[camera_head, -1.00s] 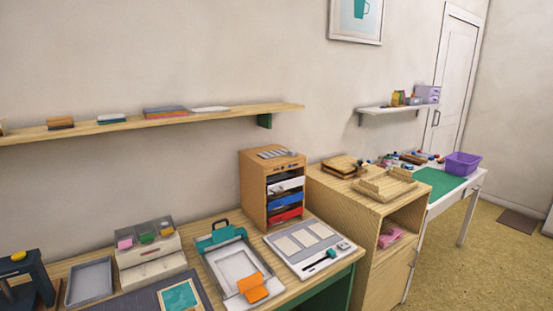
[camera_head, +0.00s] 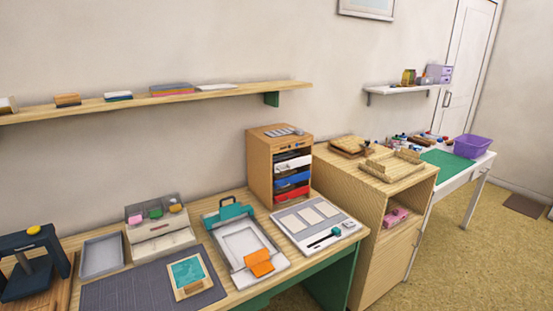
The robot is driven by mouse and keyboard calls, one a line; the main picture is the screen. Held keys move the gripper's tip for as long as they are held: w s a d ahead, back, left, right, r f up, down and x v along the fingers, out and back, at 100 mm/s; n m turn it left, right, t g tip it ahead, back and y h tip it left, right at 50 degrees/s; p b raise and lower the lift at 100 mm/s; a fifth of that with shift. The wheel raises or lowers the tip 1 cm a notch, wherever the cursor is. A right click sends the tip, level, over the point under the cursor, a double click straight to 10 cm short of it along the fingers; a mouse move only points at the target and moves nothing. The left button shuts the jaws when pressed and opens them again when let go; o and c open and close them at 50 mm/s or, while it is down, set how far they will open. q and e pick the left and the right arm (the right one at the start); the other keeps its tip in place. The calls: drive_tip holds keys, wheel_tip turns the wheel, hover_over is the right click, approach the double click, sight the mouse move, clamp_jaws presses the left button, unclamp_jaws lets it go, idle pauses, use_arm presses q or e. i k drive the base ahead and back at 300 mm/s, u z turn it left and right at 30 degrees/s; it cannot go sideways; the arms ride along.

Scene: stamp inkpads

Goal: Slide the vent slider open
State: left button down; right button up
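A wooden drawer cabinet (camera_head: 261,172) stands at the back of the near table, with white, blue and red drawers (camera_head: 291,190) in its open front. A grey slatted vent panel (camera_head: 280,132) lies on its top, with a small knob-like part at its right end. The slats are too small to tell whether the vent is open or shut. A pale board (camera_head: 346,228) in front of the cabinet carries a black bar-shaped part (camera_head: 324,241). Neither of my grippers is in view.
The near table (camera_head: 224,298) also holds a clipboard-like tray (camera_head: 217,234) with an orange flap, a grey tray (camera_head: 101,255), a box of coloured pads (camera_head: 159,240) and a dark press (camera_head: 35,262). A wooden cabinet (camera_head: 385,240) stands to the right. A shelf (camera_head: 130,104) runs above.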

sight(279, 132)
drive_tip(key=z, duration=0.25)
drive_tip(key=k, duration=0.3)
drive_tip(key=z, duration=1)
drive_tip(key=k, duration=1.1)
drive_tip(key=z, duration=0.45)
drive_tip(key=i, duration=1.15)
drive_tip(key=u, duration=1.15)
drive_tip(key=i, duration=1.3)
drive_tip(key=u, duration=1.15)
